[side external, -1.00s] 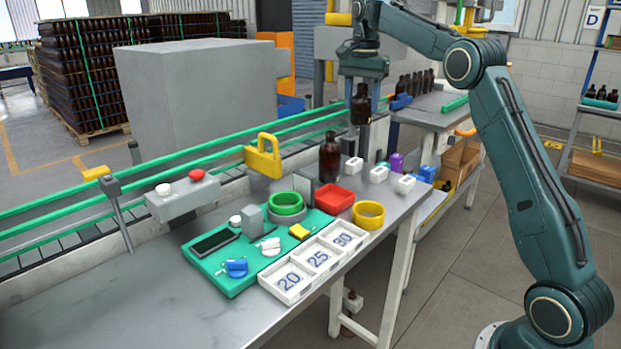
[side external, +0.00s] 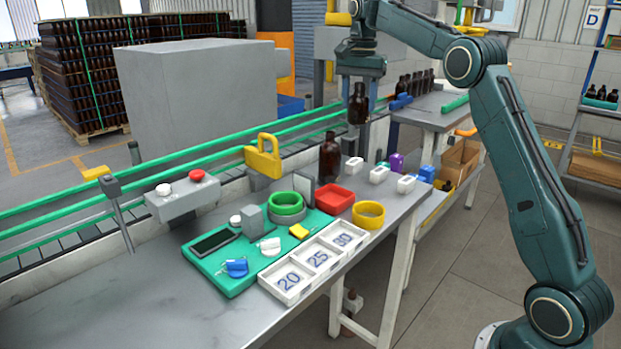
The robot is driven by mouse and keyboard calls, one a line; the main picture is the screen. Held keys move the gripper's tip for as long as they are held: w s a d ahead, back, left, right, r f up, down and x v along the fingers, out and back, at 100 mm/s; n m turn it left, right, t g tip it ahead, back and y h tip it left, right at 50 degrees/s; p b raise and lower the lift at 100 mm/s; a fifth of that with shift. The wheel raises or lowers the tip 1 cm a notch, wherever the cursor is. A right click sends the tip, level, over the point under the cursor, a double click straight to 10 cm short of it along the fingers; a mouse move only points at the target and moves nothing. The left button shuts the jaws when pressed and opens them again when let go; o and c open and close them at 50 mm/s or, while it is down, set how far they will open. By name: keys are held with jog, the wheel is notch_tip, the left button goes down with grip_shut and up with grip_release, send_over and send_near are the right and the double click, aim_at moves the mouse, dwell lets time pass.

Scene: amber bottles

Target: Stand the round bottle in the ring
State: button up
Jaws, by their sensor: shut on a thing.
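My gripper (side external: 358,88) is shut on a dark amber bottle (side external: 358,108), held upright in the air above the back of the bench. Another amber bottle (side external: 329,162) stands upright on the bench below and to the left of it, apart from the held one. A green ring (side external: 287,202) sits on a grey round base at the teal mat's (side external: 228,284) back corner. A yellow ring (side external: 368,213) lies on the bench to the right of the mat. No bottle stands in either ring. The held bottle's neck is partly hidden by the gripper.
A red tray (side external: 334,198) lies between the rings. White trays marked 20, 25 and 30 (side external: 316,259) line the mat's front edge. A yellow handled block (side external: 263,160) stands at the back. Small white blocks (side external: 353,165) lie to the right. The bench's left front is clear.

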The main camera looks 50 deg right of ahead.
jog(key=s+a+f+n, duration=0.2)
jog(key=s+a+n, duration=0.1)
jog(key=a+n, duration=0.4)
jog(key=s+a+f+n, duration=0.2)
jog(key=a+n, duration=0.5)
jog(key=a, duration=0.6)
jog(key=shift+s+a+f+n, duration=0.3)
jog(key=shift+s+a, duration=0.1)
jog(key=shift+s, duration=0.1)
jog(key=shift+w, duration=0.1)
jog(key=w+a+r+n, duration=0.1)
jog(key=w+r+n, duration=0.1)
jog(key=w+r, duration=0.6)
jog(key=shift+w+a+r+n, duration=0.2)
jog(key=shift+w+n, duration=0.1)
notch_tip(320, 180, down, 16)
jog(key=shift+r, duration=0.15)
